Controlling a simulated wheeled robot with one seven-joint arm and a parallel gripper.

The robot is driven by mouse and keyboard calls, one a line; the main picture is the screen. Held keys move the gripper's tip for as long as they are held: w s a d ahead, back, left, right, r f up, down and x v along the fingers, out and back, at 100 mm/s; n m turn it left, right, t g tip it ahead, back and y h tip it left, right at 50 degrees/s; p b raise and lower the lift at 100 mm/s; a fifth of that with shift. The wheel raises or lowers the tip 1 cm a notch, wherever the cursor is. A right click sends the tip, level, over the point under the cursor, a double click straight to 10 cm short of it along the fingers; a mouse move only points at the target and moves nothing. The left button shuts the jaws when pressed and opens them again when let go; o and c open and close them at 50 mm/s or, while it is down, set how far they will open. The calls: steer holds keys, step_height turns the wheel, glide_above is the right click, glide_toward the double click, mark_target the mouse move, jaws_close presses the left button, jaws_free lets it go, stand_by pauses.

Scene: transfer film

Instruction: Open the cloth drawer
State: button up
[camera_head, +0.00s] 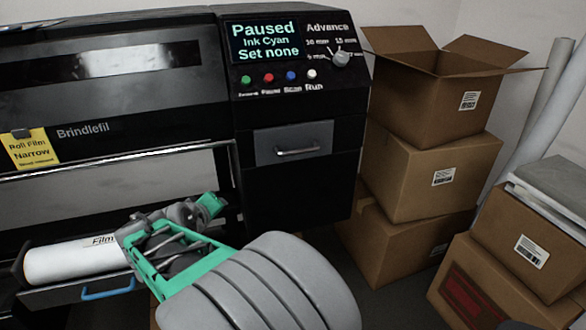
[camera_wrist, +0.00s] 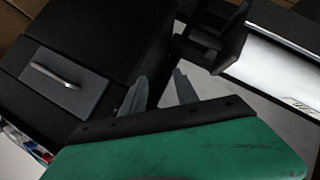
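A small grey drawer front (camera_head: 293,143) with a silver bar handle (camera_head: 297,151) sits in the black right cabinet of the printer, below the control panel. It looks flush, so shut; no label on it is readable. In the wrist view the same drawer front (camera_wrist: 66,78) and its handle (camera_wrist: 56,75) are at the left. My gripper (camera_wrist: 160,78) has its two grey fingers apart with nothing seen between them. In the head view my green and grey wrist is at lower left, below and left of the drawer, apart from the handle.
A white film roll (camera_head: 75,262) lies at lower left above a tray with a blue handle (camera_head: 108,288). A yellow "Roll Film Narrow" tag (camera_head: 32,149) hangs on the printer. Stacked cardboard boxes (camera_head: 440,177) stand close to the right of the cabinet. The space before the drawer is clear.

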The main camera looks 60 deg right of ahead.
steer(key=s+d+g+h+b, duration=0.2)
steer(key=s+d+h, duration=0.25)
steer(key=d, duration=0.55)
steer(key=n+g+h+b, duration=0.2)
steer(key=g+h, duration=0.1)
steer(key=h, duration=0.2)
glide_toward(298, 153)
steer(key=d, duration=0.4)
steer(key=d+p, duration=0.1)
steer(key=d, duration=0.2)
steer(key=d+r, duration=0.1)
steer(key=d, duration=0.1)
steer(key=shift+s+d+r, duration=0.1)
steer(key=shift+s+d, duration=0.1)
steer(key=shift+d, duration=0.2)
steer(key=shift+t, duration=0.3)
jaws_close()
